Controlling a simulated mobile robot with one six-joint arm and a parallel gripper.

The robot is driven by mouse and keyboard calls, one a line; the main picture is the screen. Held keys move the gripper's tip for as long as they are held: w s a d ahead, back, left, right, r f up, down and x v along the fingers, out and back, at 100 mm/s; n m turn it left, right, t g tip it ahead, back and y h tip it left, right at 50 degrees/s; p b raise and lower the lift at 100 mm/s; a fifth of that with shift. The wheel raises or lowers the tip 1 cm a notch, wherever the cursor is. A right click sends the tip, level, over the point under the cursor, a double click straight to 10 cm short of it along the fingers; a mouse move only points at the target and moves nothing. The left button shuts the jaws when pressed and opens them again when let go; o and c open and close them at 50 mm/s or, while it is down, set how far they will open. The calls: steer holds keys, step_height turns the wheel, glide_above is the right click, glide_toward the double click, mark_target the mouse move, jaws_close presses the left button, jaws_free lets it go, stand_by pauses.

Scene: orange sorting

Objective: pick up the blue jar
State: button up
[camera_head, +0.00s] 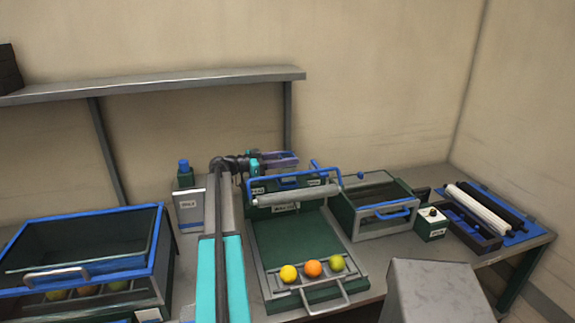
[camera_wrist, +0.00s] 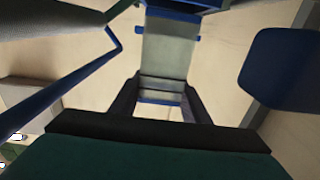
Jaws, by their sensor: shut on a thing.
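My gripper (camera_head: 282,160) is at the back of the table, above the blue frame of the green press-like unit. In the wrist view its two dark fingers (camera_wrist: 160,105) are closed on a pale, see-through jar with blue ends (camera_wrist: 165,55). The jar extends away from the fingers toward the top of that view. In the head view the fingers and wrist largely hide it, and its contact with anything below cannot be told.
The green unit (camera_head: 275,240) has a grey roller (camera_head: 290,196) and holds yellow, orange and green fruit in front. A blue-rimmed bin (camera_head: 100,212) stands left, a blue-capped bottle (camera_head: 185,175) behind it. A green box (camera_head: 372,222) and a white box (camera_head: 431,228) stand right.

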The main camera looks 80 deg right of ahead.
steer(key=shift+r+b, duration=1.25)
steer(key=shift+r, duration=2.9)
steer(key=shift+r, duration=0.6)
step_height(320, 180, up, 16)
steer(key=p, duration=0.8)
steer(key=shift+f, duration=0.15)
